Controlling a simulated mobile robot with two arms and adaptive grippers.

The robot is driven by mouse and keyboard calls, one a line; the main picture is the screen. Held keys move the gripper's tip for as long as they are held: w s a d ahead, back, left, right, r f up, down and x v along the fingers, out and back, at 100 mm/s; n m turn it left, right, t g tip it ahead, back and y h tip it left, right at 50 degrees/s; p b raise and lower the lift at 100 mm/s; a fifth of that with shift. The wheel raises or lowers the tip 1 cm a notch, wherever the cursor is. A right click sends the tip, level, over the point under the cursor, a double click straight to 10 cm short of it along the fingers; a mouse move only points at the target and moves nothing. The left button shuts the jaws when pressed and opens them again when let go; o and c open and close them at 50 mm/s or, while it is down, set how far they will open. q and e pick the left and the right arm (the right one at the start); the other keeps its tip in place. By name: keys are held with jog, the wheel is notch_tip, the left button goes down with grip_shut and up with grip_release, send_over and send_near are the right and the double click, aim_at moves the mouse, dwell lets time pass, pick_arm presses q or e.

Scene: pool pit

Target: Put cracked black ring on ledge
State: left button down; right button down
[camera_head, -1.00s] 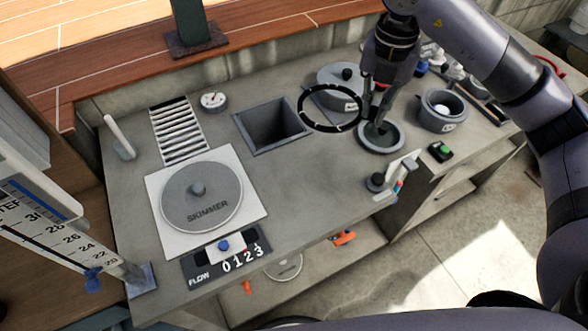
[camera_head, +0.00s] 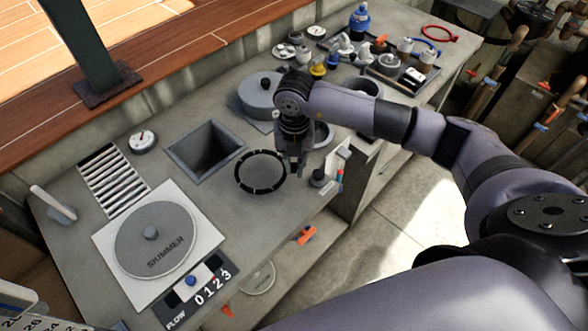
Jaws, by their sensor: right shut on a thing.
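A black ring (camera_head: 238,181) with pale marks along it shows in the head view, over the grey counter right of the square opening. My right gripper (camera_head: 292,164) points down at the ring's right side and is shut on it. The fingertips are small and partly dark, and whether the ring touches the counter is hard to tell. A crack in the ring cannot be made out. I cannot tell which surface is the ledge; a wooden deck edge (camera_head: 160,70) runs along the back above the counter. My left gripper is not in view.
The square opening (camera_head: 205,150) lies left of the ring. The skimmer lid (camera_head: 155,238) and a flow slider (camera_head: 193,283) are at front left. A lidded grey pot (camera_head: 259,93) stands behind my gripper. A tray (camera_head: 398,75) and several small parts crowd the back right.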

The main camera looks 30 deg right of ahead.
aim_at(294, 171)
notch_tip(294, 171, down, 4)
jog(key=shift+r+p, duration=0.1)
jog(key=shift+p, duration=0.25)
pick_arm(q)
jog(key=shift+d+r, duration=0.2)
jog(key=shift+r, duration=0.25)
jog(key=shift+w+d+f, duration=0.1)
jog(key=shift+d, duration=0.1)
pick_arm(e)
jog(key=c, duration=2.1)
grip_release()
jog(key=o, duration=0.5)
